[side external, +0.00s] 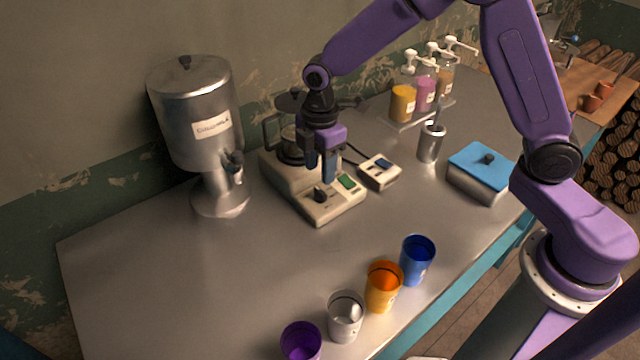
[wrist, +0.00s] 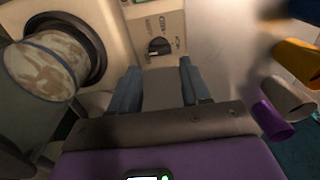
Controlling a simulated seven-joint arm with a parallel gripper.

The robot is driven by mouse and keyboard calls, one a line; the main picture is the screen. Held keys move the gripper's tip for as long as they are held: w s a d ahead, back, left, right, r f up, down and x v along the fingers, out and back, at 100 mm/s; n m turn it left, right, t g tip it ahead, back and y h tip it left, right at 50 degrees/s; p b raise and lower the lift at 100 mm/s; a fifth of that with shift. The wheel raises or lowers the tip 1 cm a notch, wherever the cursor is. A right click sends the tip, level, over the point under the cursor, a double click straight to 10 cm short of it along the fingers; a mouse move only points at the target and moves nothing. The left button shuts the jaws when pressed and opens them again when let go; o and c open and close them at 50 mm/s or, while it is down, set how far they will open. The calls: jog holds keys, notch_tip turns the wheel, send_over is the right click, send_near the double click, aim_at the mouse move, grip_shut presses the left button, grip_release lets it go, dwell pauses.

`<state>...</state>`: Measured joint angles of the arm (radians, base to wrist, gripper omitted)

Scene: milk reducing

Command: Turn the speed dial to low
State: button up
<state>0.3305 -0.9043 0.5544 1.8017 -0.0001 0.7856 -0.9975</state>
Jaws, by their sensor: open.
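The speed dial is a black knob (side external: 320,194) on the front panel of a cream machine (side external: 290,203). In the wrist view the dial (wrist: 158,47) lies beyond my fingertips, with small markings around it too blurred to read. My gripper (side external: 322,175) is above the panel, pointing down, with its fingers apart and nothing between them. In the wrist view my gripper's fingertips (wrist: 157,67) are to either side of the dial's line, apart from it.
A glass jug (side external: 288,142) stands on the machine behind my gripper. A small box with a display (side external: 380,171) is to the right, a metal dispenser (side external: 200,120) to the left. Several cups, including an orange one (side external: 382,288), line the front edge.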

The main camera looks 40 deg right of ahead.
aim_at(320, 190)
notch_tip(320, 190, down, 6)
jog(key=shift+r, duration=0.1)
dwell(0.4)
jog(key=c, duration=0.8)
